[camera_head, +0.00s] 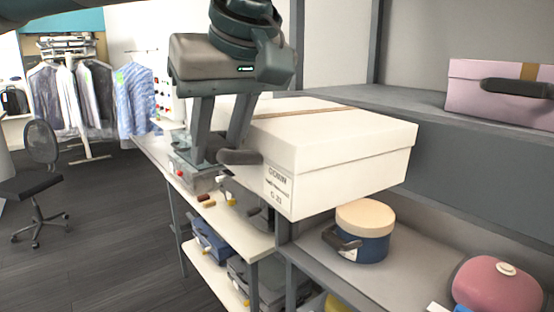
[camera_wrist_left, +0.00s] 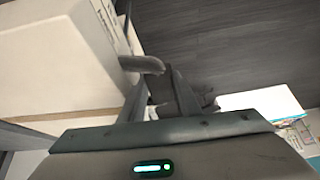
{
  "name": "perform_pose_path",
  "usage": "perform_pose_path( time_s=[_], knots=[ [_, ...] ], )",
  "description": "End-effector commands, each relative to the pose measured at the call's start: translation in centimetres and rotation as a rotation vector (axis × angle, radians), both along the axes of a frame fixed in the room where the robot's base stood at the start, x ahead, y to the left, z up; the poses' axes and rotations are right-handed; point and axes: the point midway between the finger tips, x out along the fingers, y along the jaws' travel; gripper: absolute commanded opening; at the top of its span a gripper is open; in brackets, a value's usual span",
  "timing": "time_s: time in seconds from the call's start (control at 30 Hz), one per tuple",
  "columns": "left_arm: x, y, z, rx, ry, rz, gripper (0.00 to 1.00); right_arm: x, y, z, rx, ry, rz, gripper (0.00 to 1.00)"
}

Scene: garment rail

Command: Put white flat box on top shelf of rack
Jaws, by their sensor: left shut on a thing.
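The white flat box (camera_head: 335,140) has a tan strip across its lid and printed text on its near face. It sits at an angle in front of the rack and hides part of the upper shelf (camera_head: 400,100). My left gripper (camera_head: 236,157) comes down from above and is shut on the box at its left side. One fingertip shows against the box; the full contact is hidden. In the left wrist view the box (camera_wrist_left: 60,65) fills the upper left, beside a finger. My right gripper is not in view.
A pink box (camera_head: 480,97) with a dark handle stands on the upper shelf at right. Below are a blue pot with a cream lid (camera_head: 365,218) and a pink round item (camera_head: 497,285). A low bench (camera_head: 235,225) holds small items. An office chair (camera_head: 40,180) stands at left.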

Motion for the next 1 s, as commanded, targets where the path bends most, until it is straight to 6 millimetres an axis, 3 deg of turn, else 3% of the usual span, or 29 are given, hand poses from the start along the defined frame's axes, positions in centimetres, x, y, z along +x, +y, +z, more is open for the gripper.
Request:
perform_pose_path(
  time_s=[0.1,0.3,0.6,0.8,1.0],
  knots=[
    [2.0,2.4,-4.1,0.003,0.004,-0.027,0.00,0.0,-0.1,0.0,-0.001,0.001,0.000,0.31],
    [4.1,5.9,-11.3,0.008,0.007,-0.088,0.00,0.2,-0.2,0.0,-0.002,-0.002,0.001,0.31],
    [4.0,10.3,-22.1,-0.003,0.014,-0.201,0.00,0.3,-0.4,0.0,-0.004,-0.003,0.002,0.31],
    [2.7,11.8,-26.5,-0.016,0.018,-0.261,0.00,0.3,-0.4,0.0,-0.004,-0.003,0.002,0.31],
    [2.0,12.3,-28.2,-0.024,0.017,-0.285,0.00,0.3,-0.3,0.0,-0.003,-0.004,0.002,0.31]
  ],
)
